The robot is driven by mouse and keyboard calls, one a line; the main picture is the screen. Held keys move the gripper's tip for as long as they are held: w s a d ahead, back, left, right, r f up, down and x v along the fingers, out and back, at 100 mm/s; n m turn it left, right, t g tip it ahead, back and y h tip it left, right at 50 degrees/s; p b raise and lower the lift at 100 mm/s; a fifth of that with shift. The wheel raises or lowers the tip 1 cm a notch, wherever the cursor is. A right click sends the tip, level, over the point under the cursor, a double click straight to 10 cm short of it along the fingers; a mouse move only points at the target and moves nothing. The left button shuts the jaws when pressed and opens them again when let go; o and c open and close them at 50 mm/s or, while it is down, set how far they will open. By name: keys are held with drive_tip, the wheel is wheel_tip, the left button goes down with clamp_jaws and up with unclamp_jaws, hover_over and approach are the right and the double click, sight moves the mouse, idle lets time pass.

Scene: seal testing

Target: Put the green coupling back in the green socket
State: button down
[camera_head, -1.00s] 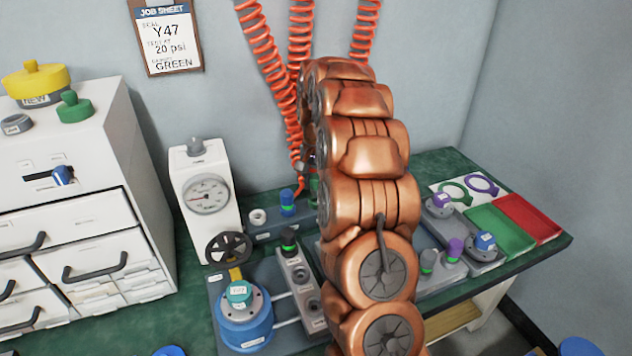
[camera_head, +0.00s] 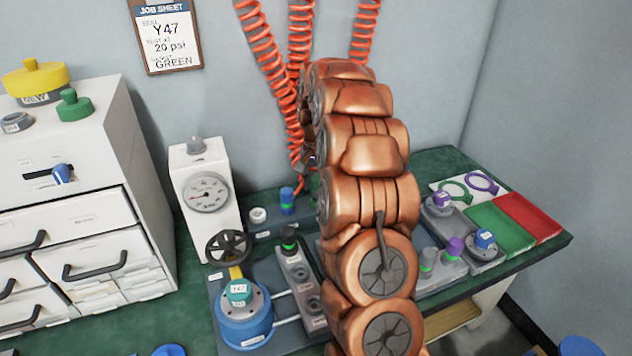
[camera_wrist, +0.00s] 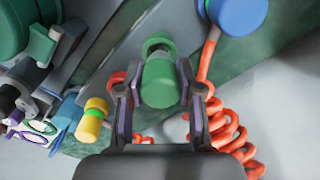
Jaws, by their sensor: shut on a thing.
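In the wrist view my gripper (camera_wrist: 160,100) is shut on the green coupling (camera_wrist: 160,83), which sits between the two fingers. In the head view my copper arm hides the gripper and most of that area. A small green piece (camera_head: 314,186) shows at the arm's left edge, beside the blue coupling (camera_head: 287,200) on the back strip.
The blue coupling also shows in the wrist view (camera_wrist: 238,14), with an orange coiled hose (camera_wrist: 207,60). A gauge box (camera_head: 207,190), a handwheel (camera_head: 228,247) and a blue pot (camera_head: 244,318) stand left of my arm. Green (camera_head: 503,228) and red (camera_head: 530,214) trays lie right.

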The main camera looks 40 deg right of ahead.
drive_tip(key=shift+f, duration=1)
drive_tip(key=c, duration=0.7)
unclamp_jaws()
wheel_tip(320, 180, up, 12)
drive_tip(key=shift+r, duration=0.1)
idle(0.7)
